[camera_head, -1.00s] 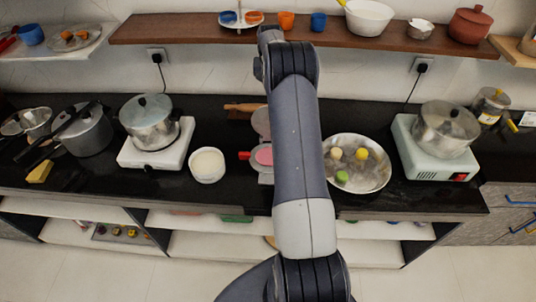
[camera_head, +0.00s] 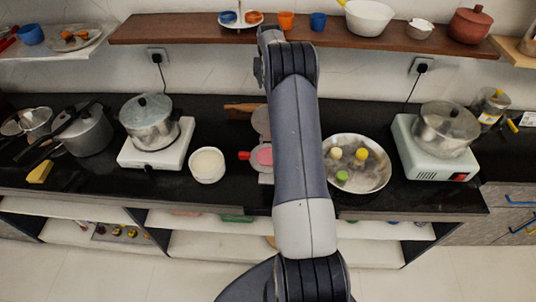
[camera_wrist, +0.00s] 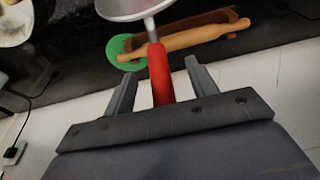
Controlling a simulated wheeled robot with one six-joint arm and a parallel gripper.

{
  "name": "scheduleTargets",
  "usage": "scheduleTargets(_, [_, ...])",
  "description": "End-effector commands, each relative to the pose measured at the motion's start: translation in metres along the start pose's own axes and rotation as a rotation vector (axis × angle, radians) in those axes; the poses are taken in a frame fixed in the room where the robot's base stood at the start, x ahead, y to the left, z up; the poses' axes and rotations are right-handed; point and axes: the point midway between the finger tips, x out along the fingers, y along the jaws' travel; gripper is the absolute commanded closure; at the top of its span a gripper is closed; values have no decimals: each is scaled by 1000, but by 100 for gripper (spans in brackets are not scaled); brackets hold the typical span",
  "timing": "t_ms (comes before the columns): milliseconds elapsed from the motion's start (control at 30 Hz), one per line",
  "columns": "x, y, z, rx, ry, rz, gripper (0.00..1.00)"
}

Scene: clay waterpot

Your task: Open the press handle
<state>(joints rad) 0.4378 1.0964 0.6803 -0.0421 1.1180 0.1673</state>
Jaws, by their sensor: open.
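The press (camera_head: 261,125) stands on the dark counter in the head view, partly hidden behind my arm. Its grey plates and a pink disc (camera_head: 264,156) show, with a red grip (camera_head: 244,155) at its left. In the wrist view a red handle (camera_wrist: 159,72) on a metal rod leads to a pale round plate (camera_wrist: 135,8). My gripper (camera_wrist: 160,70) is open, with the red handle between its two fingers and a gap on either side. My gripper is hidden behind my arm in the head view.
A wooden rolling pin (camera_wrist: 185,38) and a green disc (camera_wrist: 125,46) lie near the handle. A white bowl (camera_head: 208,165) stands left of the press, and a wide metal bowl (camera_head: 352,185) stands right of my arm. A wooden shelf (camera_head: 200,30) runs above.

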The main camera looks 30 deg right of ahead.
Motion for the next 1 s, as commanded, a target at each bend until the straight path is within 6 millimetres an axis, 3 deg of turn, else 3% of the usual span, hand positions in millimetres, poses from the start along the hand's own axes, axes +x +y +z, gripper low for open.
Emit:
scheduleTargets(167, [-3, 0, 0, 0, 1, 0, 45])
scheduleTargets(1000, [-70, 0, 0, 0, 2, 0, 45])
